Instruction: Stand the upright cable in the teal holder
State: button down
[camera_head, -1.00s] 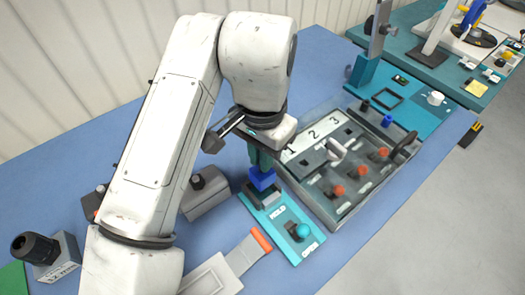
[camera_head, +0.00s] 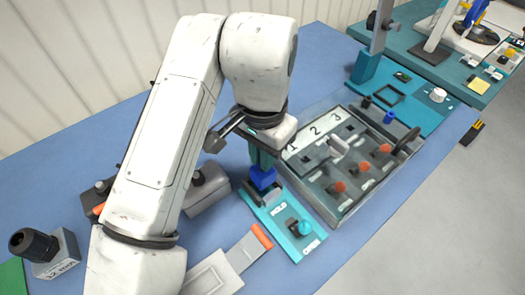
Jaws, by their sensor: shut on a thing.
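The blue end is upright over a dark socket (camera_head: 262,196) on the holder. I cannot tell whether it is seated in the socket or just above it. The rest of the cable is hidden by the gripper and wrist.
A grey panel (camera_head: 345,207) numbered 1 to 3, with orange knobs, lies close to the right. A grey box (camera_head: 209,190) stands to the left. A grey plate with an orange edge (camera_head: 262,236) lies in front. A teal board with a post (camera_head: 365,66) is behind.

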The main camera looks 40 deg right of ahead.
jog(key=shift+f+b, duration=0.8)
jog(key=shift+f, duration=0.35)
jog(key=shift+f, duration=0.15)
jog(key=shift+f+b, duration=0.8)
jog(key=shift+f, duration=0.2)
jog(key=c, duration=1.1)
grip_release()
notch_tip(320, 180, up, 11)
jog(key=shift+f+p, duration=0.1)
jog(key=shift+p, duration=0.35)
